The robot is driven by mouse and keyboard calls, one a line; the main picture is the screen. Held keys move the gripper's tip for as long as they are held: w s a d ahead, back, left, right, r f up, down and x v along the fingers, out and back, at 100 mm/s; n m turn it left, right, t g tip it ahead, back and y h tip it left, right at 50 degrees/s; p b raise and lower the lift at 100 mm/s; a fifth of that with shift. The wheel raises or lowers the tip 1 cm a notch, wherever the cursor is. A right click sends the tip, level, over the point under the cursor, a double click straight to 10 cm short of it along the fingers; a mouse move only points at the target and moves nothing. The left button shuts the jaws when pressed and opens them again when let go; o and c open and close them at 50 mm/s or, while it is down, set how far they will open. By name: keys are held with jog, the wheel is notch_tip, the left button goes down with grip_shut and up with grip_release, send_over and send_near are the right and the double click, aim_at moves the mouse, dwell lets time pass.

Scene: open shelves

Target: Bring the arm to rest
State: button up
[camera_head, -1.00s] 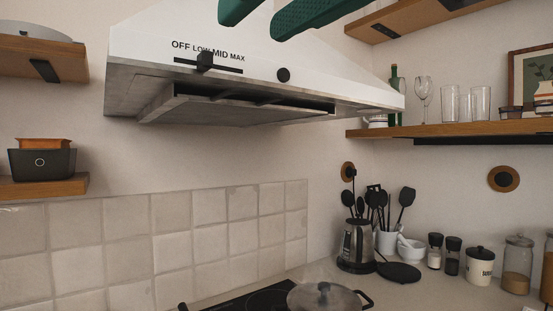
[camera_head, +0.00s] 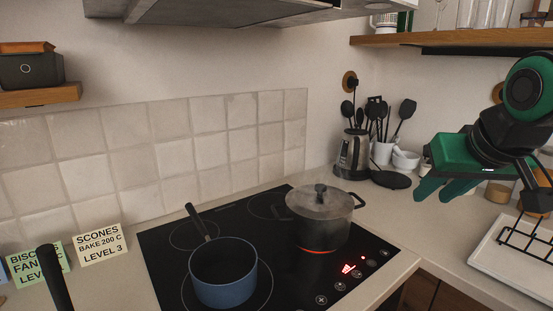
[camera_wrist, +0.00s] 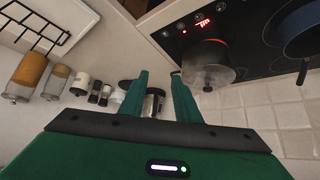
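My gripper (camera_head: 447,192) is at the right of the head view, in front of the counter's back right corner, with green fingers pointing down and left. In the wrist view my gripper (camera_wrist: 160,85) shows its two green fingers apart, with nothing between them but the counter and wall items beyond. It is open and empty. My arm comes in from the right edge of the head view.
A lidded steel pot (camera_head: 319,214) stands on the black hob (camera_head: 300,270), over a glowing red ring. A blue saucepan (camera_head: 223,272) stands front left of it. A kettle (camera_head: 353,155) and utensils stand behind. A white tray with a black rack (camera_head: 520,262) lies at right.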

jog(key=s+d+f+m+g, duration=0.2)
jog(key=s+d+f+g, duration=0.2)
jog(key=s+d+f, duration=0.2)
jog(key=s+d+f+m+g, duration=0.3)
jog(key=s+d+f, duration=0.3)
jog(key=s+f, duration=0.4)
notch_tip(320, 180, down, 5)
jog(key=shift+s+r+g+y, duration=0.1)
jog(key=shift+s+g+y, duration=0.2)
jog(key=shift+g+y, duration=0.15)
jog(key=shift+s, duration=0.1)
